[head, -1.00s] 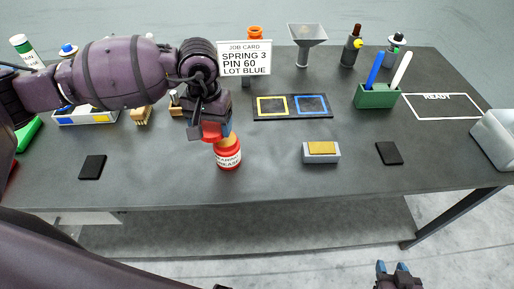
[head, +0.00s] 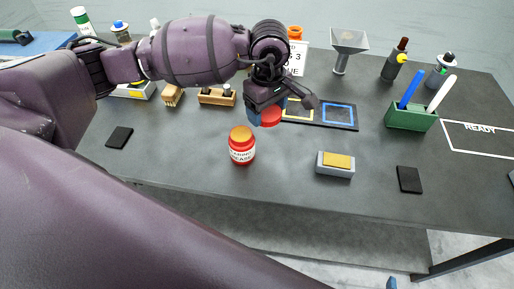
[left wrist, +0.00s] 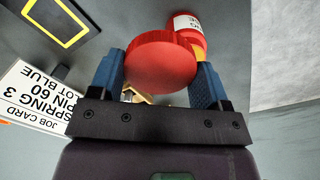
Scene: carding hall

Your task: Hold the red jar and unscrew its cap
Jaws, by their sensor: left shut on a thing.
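The red jar (head: 242,153), with a white label, stands upright on the dark table. Its top is uncovered and shows orange-yellow. My left gripper (head: 266,108) is shut on the red cap (head: 271,117), up and to the right of the jar in the head view and apart from it. In the left wrist view the cap (left wrist: 160,62) sits between the blue fingers of that gripper (left wrist: 158,78), with the jar (left wrist: 188,24) partly hidden behind it. Only a small blue tip of my right gripper (head: 391,283) shows at the bottom edge of the head view.
A grey block with a yellow top (head: 335,165) and a black pad (head: 409,180) lie right of the jar. Another black pad (head: 120,137) lies left. A green pen holder (head: 411,117) and funnel (head: 347,42) stand behind. The table around the jar is clear.

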